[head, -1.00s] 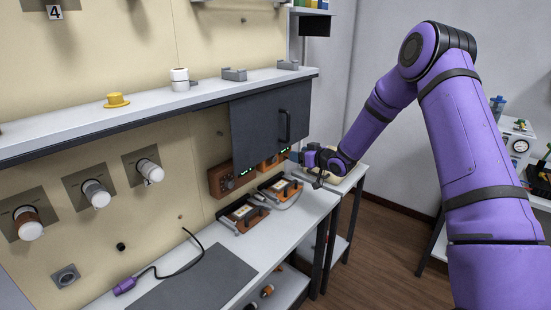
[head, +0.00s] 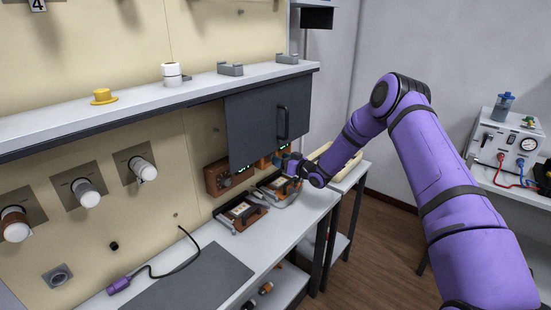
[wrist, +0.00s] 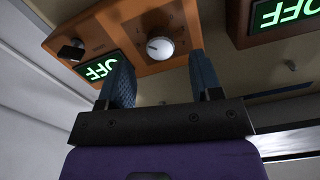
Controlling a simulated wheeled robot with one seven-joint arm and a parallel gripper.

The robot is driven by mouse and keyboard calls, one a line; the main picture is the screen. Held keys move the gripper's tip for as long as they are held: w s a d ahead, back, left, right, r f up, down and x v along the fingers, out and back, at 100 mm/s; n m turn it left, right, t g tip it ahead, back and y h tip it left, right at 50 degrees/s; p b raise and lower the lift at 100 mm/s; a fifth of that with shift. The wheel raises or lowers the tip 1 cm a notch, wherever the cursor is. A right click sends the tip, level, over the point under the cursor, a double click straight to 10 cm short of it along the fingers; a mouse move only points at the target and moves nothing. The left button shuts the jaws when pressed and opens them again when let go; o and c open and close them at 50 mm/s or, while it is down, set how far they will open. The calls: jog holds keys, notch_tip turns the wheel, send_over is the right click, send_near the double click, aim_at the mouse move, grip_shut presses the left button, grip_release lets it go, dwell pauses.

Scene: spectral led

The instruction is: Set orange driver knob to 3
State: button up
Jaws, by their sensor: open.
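The orange driver (head: 264,162) sits under the dark cabinet door at the back of the bench, partly hidden by the door and my arm. In the wrist view the orange driver (wrist: 120,30) appears upside down, with a green display reading OFF (wrist: 97,68), a black switch (wrist: 71,50) and a silver-grey round knob (wrist: 160,47). The knob's setting is too small to read. My gripper (wrist: 160,60) is open, one finger on each side of the knob in the picture. Contact cannot be told. In the head view my gripper (head: 289,162) is close to the driver.
A brown-red driver (head: 217,178) stands left of the orange one; its OFF display (wrist: 283,12) shows in the wrist view. Two trays with handles (head: 240,213) lie on the bench in front. The cabinet door (head: 255,125) hangs just above. A grey mat (head: 190,275) lies nearer.

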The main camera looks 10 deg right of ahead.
jog(key=shift+x, duration=1.7)
jog(key=shift+s, duration=0.1)
jog(key=c, duration=0.9)
